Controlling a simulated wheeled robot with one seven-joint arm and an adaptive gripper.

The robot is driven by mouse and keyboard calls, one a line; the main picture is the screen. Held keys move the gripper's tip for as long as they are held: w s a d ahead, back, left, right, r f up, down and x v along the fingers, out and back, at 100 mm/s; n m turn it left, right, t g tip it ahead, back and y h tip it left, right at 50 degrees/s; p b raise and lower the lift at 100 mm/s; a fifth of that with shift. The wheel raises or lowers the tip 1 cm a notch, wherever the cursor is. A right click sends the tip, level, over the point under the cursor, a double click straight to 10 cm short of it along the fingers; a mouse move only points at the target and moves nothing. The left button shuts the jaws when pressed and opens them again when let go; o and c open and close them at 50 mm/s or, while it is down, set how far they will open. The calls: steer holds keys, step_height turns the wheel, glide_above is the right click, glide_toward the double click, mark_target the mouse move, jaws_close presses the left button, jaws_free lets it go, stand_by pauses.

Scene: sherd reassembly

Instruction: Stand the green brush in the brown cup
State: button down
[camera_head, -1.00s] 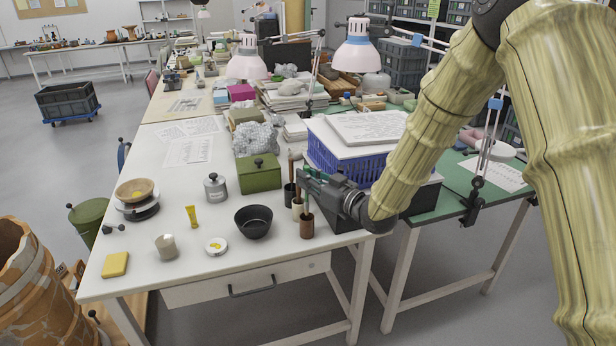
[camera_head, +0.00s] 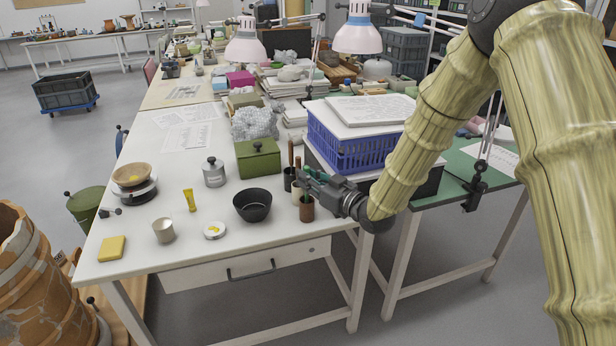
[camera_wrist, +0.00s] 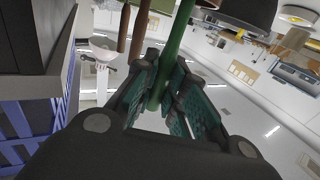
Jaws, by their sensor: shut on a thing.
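The brown cup (camera_head: 307,210) stands upright near the front right edge of the white table. My gripper (camera_head: 312,178) is just above it and is shut on the green brush. In the wrist view the brush's green handle (camera_wrist: 180,45) runs between the pads of my gripper (camera_wrist: 165,100). In the head view the brush lines up with the cup's mouth, but I cannot tell whether its lower end is inside. The fingers hide part of the brush.
A cream cup (camera_head: 297,193) and a dark cup (camera_head: 289,179) with brown sticks stand close behind the brown cup. A black bowl (camera_head: 252,205) is to its left and a green box (camera_head: 258,158) behind. A blue crate (camera_head: 350,152) is at the right.

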steer(key=shift+f, duration=0.2)
steer(key=c, duration=1.4)
jaws_free()
steer(key=shift+s, duration=0.1)
steer(key=v, duration=1.2)
